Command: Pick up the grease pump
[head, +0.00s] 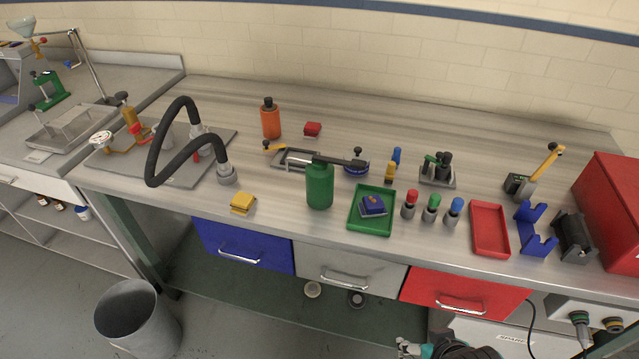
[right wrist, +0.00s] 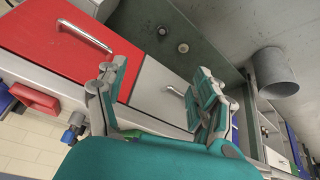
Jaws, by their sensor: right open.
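A green canister (head: 320,187) with a black top and a black lever reaching right stands upright near the front middle of the bench; it looks like the grease pump. An orange bottle (head: 270,119) with a black cap stands farther back. My right gripper (head: 405,347) is low at the bottom edge of the head view, in front of the drawers and below the bench top, well apart from the canister. In the right wrist view my right gripper (right wrist: 152,78) has its fingers spread with nothing between them. My left gripper is not in view.
A green tray (head: 356,231) with a blue block sits right of the canister, beside several coloured-cap bottles. A yellow block (head: 243,202) and a black hose (head: 153,160) are to its left. Blue, grey and red (head: 462,292) drawers front the bench. A bin (head: 150,325) stands on the floor.

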